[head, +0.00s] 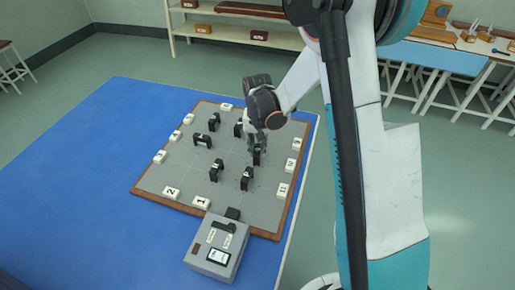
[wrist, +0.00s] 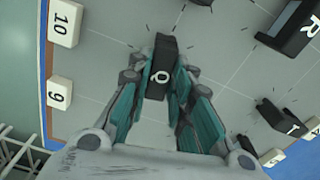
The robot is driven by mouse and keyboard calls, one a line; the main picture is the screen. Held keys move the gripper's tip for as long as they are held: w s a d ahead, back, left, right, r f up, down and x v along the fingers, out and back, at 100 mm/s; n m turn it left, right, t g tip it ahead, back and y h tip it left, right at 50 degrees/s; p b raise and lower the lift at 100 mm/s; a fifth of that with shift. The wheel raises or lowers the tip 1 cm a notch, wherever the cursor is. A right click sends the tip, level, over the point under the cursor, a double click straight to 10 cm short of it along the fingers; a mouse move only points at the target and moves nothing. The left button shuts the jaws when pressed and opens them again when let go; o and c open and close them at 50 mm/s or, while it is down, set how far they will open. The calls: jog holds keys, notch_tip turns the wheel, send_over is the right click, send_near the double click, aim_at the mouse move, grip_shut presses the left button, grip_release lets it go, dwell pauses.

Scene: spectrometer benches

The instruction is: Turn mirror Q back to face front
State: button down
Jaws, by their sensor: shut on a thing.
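Mirror Q (wrist: 161,48) is a small black block with a white Q label. In the wrist view it stands between the teal fingers of my gripper (wrist: 160,88), which are shut on it from both sides. In the head view mirror Q (head: 257,159) is on the right part of the grey board (head: 215,172), and my gripper (head: 257,145) reaches down onto it. The fingers and arm hide part of it there. I cannot tell which way its mirror face points.
Mirror R (wrist: 289,30) and mirror T (wrist: 283,120) stand to the right in the wrist view. White tiles 10 (wrist: 64,22) and 9 (wrist: 59,93) lie to the left. A grey instrument box (head: 217,247) stands at the board's front edge. Several other black mirrors stand on the board.

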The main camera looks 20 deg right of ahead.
aim_at(257, 150)
jog(key=shift+m, duration=1.1)
jog(key=c, duration=1.4)
grip_release()
jog(key=shift+c, duration=0.2)
notch_tip(257, 150, up, 12)
jog(key=shift+r, duration=0.1)
